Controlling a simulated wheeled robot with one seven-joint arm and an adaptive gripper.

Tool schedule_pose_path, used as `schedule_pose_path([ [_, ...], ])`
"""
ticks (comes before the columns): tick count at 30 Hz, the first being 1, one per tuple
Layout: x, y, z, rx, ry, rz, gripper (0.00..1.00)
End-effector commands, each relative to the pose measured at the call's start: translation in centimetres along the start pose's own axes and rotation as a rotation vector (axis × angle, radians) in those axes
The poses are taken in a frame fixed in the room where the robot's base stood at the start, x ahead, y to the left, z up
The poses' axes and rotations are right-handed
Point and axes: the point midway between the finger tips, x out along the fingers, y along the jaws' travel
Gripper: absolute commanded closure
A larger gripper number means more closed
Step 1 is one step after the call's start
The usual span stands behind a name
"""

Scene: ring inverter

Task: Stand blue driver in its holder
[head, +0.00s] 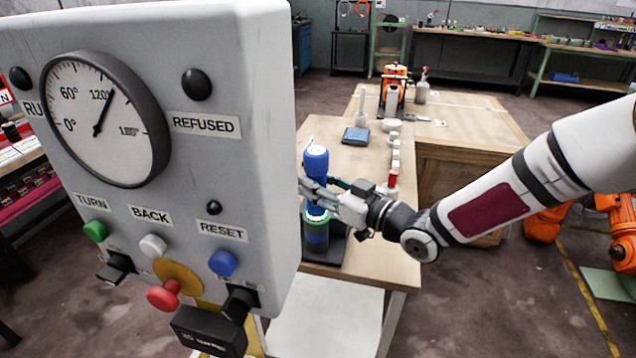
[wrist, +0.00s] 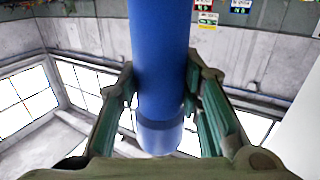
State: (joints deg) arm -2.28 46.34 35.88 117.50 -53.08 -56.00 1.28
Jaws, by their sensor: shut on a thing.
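The blue driver (head: 316,164) is upright above the wooden table in the head view, with a light top end. My gripper (head: 318,194) is shut on its middle from the right. In the wrist view the driver (wrist: 160,60) runs between my two green-padded fingers (wrist: 160,108), with a paler blue end at the bottom. Directly below the driver in the head view is a holder (head: 316,240), a dark cylinder with a glowing green ring at its top, on a black base. The driver's lower end meets the ring; I cannot tell how deep it sits.
A large grey control box (head: 240,130) with a dial and buttons fills the left, close beside the driver.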

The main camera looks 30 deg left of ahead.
Motion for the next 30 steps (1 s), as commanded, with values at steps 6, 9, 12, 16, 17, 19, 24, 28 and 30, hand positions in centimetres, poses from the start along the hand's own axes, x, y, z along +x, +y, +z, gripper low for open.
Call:
schedule_pose_path([
  [6,0.1,0.0,0.0,-0.002,0.005,-0.001,1.0],
  [9,0.1,0.0,0.1,-0.002,0.004,0.0,0.56],
  [12,0.0,0.0,0.1,-0.001,0.003,0.0,0.44],
  [16,0.0,0.0,0.1,-0.001,0.002,0.0,0.44],
  [17,0.0,0.0,0.2,-0.001,0.002,0.0,0.44],
  [19,-0.1,0.0,0.4,0.001,-0.003,0.0,0.44],
  [24,-1.0,0.1,0.3,0.0,-0.003,0.002,0.44],
  [28,-3.0,0.1,0.3,0.001,-0.002,0.004,0.44],
  [30,-4.5,0.2,0.3,-0.001,-0.002,0.004,0.44],
])
